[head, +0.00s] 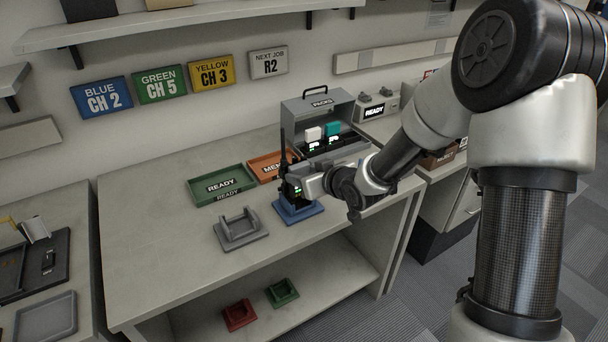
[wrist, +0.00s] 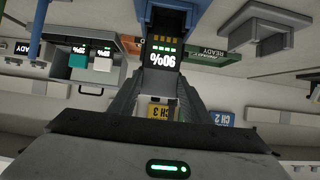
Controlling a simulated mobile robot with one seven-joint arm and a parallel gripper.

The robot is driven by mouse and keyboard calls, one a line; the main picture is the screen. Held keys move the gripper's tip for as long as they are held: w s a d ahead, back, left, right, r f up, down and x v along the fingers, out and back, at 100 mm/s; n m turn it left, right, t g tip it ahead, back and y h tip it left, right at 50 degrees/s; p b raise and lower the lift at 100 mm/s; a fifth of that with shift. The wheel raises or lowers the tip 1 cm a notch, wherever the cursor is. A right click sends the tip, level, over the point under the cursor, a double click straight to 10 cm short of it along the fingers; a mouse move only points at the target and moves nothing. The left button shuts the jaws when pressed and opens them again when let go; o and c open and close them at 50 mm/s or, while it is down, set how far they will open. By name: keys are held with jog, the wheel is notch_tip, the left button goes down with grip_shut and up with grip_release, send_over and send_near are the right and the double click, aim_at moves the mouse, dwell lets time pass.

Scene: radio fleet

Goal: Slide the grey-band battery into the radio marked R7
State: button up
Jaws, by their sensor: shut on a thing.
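A dark radio (head: 285,176) with a tall black antenna stands upright in a blue cradle (head: 301,213) on the bench. My gripper (head: 304,186) is at its right side, shut on a dark battery. In the wrist view, which is upside down, the battery (wrist: 162,56) shows a 90% readout, green bars and gold marks between the fingers of my gripper (wrist: 160,85). The blue cradle (wrist: 179,5) is right behind it.
A grey PACKS box (head: 318,103) behind holds a white battery (head: 313,133) and a teal battery (head: 332,129). A green READY tray (head: 221,185), an orange tray (head: 268,164) and an empty grey cradle (head: 240,230) stand to the left. The bench's front left is clear.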

jog(key=shift+f+b, duration=1.9)
jog(key=shift+f, duration=0.35)
jog(key=o, duration=1.1)
jog(key=shift+o, duration=0.2)
jog(key=p+v, duration=0.4)
jog(key=v, duration=1.3)
jog(key=shift+d+p, duration=0.15)
jog(key=shift+p, duration=0.15)
jog(key=shift+s+r, duration=0.1)
